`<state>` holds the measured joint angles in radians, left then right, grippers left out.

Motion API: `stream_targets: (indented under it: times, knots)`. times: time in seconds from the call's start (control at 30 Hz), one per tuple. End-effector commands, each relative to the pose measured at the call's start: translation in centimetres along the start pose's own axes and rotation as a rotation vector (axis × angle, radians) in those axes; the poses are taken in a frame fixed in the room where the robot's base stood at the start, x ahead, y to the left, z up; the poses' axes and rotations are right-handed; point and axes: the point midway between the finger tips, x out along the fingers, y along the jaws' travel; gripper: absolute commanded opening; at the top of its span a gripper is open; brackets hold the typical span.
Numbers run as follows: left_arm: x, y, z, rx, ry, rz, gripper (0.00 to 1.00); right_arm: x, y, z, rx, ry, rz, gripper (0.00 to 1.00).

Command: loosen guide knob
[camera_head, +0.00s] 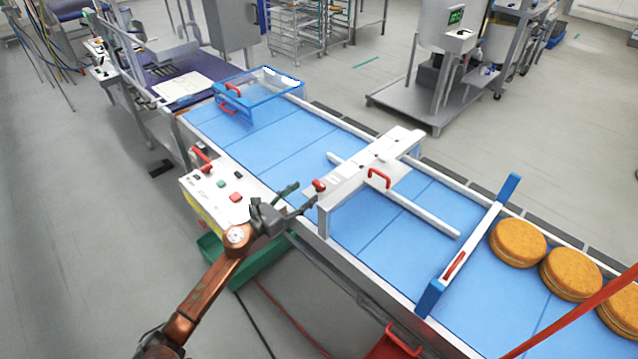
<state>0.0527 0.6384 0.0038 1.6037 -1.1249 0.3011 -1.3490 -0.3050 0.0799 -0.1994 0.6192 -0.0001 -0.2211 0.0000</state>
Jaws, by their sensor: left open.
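A small red knob (319,185) sits at the near end of the grey guide bridge (345,187) that spans the blue conveyor. I take it to be the guide knob. My left gripper (306,196) reaches in from the lower left, and its two dark fingers are spread apart. The fingertips are just left of the knob and below it. I cannot tell whether a finger touches it. White guide rails (425,218) run along the belt under the bridge. My right gripper is not in view.
A control box (228,196) with coloured buttons stands close beside my left gripper, above a green bin (247,270). A blue-ended crossbar (470,245) spans the belt. Round golden cakes (518,243) lie right of it. A clear blue-edged cover (262,92) is at the far end.

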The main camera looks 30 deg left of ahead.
Motion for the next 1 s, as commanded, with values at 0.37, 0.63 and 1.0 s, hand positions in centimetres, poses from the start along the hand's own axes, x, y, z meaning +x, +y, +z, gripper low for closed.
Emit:
stream_targets:
  times: [0.37, 0.63, 1.0]
  knots:
    - [5.3, -0.2, 0.3, 0.02, 0.001, -0.009, 0.55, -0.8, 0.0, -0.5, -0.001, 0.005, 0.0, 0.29]
    - [7.6, -0.2, 0.0, 0.019, 0.004, -0.009, 0.55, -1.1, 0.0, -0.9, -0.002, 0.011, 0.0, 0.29]
    - [7.8, -0.2, 0.0, 0.018, 0.004, -0.008, 0.49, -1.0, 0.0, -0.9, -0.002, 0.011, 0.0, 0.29]
